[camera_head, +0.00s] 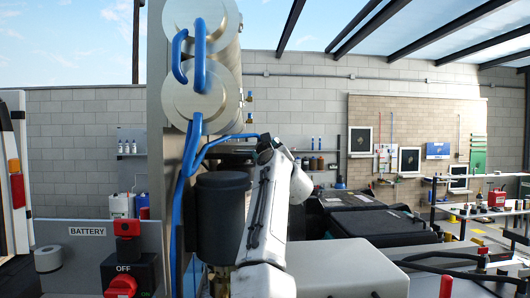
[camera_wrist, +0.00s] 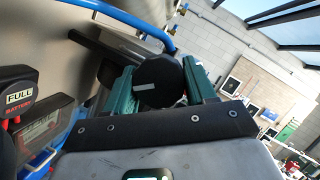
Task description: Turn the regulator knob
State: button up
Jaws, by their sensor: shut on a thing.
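In the wrist view, the regulator knob (camera_wrist: 152,88) is a round black disc with a pale line mark across its face. My gripper (camera_wrist: 162,76) has a green finger on each side of the knob, closed on it. The mark runs nearly level in that picture, tilted slightly. In the head view my white arm reaches forward beside the membrane tubes, and the arm and a dark canister hide the knob and the fingers.
Two steel membrane tubes (camera_head: 195,105) with blue hoses (camera_head: 188,150) stand close on the left. A dark canister (camera_head: 222,215) is beside my arm. A battery panel (camera_head: 88,240) with a red switch (camera_head: 120,285) is at lower left. Black cases (camera_head: 375,222) lie to the right.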

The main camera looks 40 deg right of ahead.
jog(key=c, duration=0.4)
jog(key=shift+n, duration=0.4)
jog(key=n+y, duration=0.1)
jog(key=n, duration=0.1)
jog(key=n+y, duration=0.1)
jog(key=n, duration=0.2)
jog(key=shift+n+g+y, duration=0.3)
jog(key=shift+g, duration=0.1)
jog(key=n+g+y, duration=0.1)
jog(key=n, duration=0.2)
jog(key=shift+n, duration=0.3)
jog(key=n+g, duration=0.1)
jog(key=n, duration=0.3)
jog(key=shift+g, duration=0.4)
jog(key=n+g, duration=0.2)
jog(key=n, duration=0.2)
